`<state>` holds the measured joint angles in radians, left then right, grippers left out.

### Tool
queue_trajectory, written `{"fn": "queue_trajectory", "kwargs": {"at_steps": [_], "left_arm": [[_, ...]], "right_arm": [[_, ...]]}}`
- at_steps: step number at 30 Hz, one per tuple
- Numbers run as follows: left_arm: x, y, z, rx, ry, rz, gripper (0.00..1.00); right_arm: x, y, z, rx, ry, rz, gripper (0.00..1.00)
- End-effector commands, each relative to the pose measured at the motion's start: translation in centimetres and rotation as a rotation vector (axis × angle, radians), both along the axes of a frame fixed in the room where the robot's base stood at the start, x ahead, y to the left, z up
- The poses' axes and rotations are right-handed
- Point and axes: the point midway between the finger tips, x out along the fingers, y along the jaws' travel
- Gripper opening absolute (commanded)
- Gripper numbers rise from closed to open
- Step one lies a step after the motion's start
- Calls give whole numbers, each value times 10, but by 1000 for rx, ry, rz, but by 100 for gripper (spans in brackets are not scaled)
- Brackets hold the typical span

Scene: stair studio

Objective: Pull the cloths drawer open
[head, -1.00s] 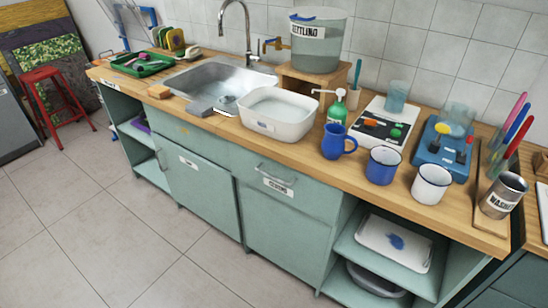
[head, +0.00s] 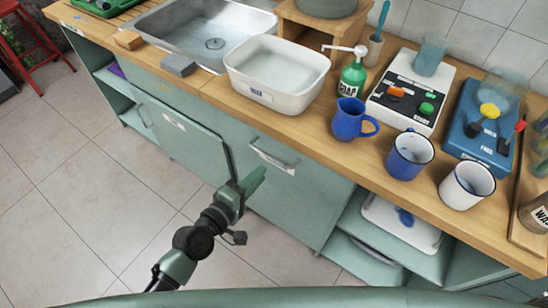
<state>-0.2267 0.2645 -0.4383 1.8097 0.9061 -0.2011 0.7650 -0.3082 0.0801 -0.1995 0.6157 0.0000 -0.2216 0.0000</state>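The cloths drawer (head: 318,181) is a grey-green front under the wooden counter, and it looks shut, flush with the cabinet. Its metal bar handle (head: 275,156) sits high on the front, with a white label (head: 272,161) too small to read clearly. My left gripper (head: 254,181) comes up from the lower left, in front of the cabinet. Its fingertips appear just below and left of the handle, apart from it. The fingers overlap from this angle, so their opening is hidden. My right gripper is out of view.
Above on the counter (head: 214,94) stand a white basin (head: 277,76), a sink (head: 208,37), a soap bottle (head: 353,75), a blue jug (head: 352,121) and two mugs. A labelled cabinet door (head: 182,130) is left of the drawer; open shelves are right. The tiled floor (head: 80,190) is clear.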

Motion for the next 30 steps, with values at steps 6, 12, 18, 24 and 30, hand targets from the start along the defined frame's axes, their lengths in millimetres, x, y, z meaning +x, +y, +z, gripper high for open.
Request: {"fn": "queue_trajectory", "kwargs": {"at_steps": [6,12,18,24,30], "left_arm": [[20,-17,6,-29,-5,-2,20],[46,-36,-1,-26,-6,-2,20],[60,-46,-6,-24,-5,-2,20],[62,-47,-7,-23,-5,-2,20],[62,-47,-7,-23,-5,-2,0]], "right_arm": [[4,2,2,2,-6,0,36],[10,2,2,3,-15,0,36],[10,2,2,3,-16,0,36],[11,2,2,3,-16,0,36],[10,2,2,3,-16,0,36]]}}
